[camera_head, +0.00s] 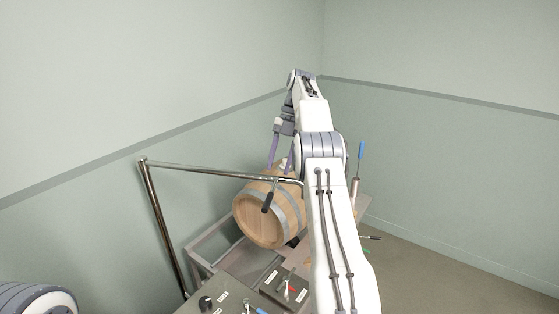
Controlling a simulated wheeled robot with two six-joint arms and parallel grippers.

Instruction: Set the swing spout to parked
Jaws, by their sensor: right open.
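The swing spout (215,171) is a bent steel pipe. It rises at the left and runs to the right, across the front of the barrel, with a black handle (267,201) hanging near its right end. My right gripper (279,167) is open, its purple fingers pointing down just behind the spout's right part in the picture. I cannot tell whether a finger touches the pipe. My right arm hides what lies right of the spout's end. Of my left arm only a rounded part shows at the bottom left, and its gripper is out of view.
A wooden barrel (258,220) with metal hoops lies on a grey frame (208,246) below the spout. A panel (262,284) with labels and small red and green handles is at the bottom. A blue-handled tool (361,150) stands right of my arm. Floor on the right is clear.

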